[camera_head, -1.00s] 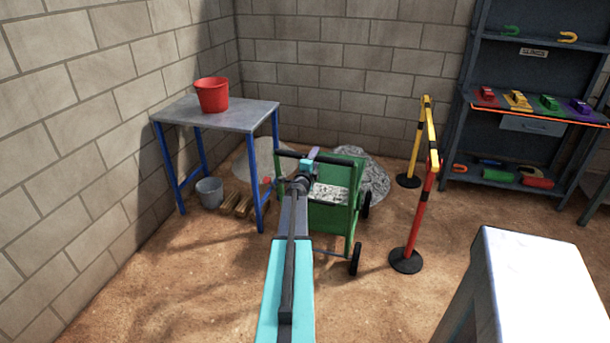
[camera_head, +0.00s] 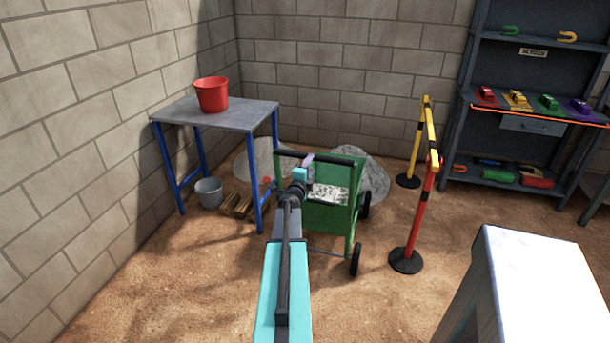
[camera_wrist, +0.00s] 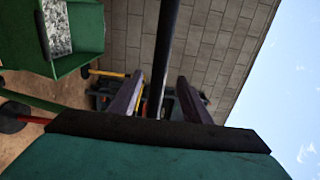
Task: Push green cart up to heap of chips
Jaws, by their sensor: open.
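The green cart (camera_head: 329,216) stands upright on its black wheels in the middle of the head view, with grey-white chips (camera_head: 328,194) inside. Its black handle bar (camera_head: 337,161) runs along the near top. A grey heap of chips (camera_head: 376,180) lies just behind the cart, partly hidden by it; any gap between them is hidden. My gripper (camera_head: 306,162) is at the handle. In the wrist view my gripper (camera_wrist: 161,82) is open, and the black bar (camera_wrist: 168,45) passes between its two fingers; contact cannot be told. The cart's green tray (camera_wrist: 85,30) shows at upper left.
A blue-legged table (camera_head: 240,115) with a red bucket (camera_head: 212,95) stands left; a grey bucket (camera_head: 209,192) is below. A paler heap (camera_head: 256,160) lies behind it. Red and yellow barrier posts (camera_head: 418,225) stand close right of the cart. A white-topped bench (camera_head: 535,280) is at front right.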

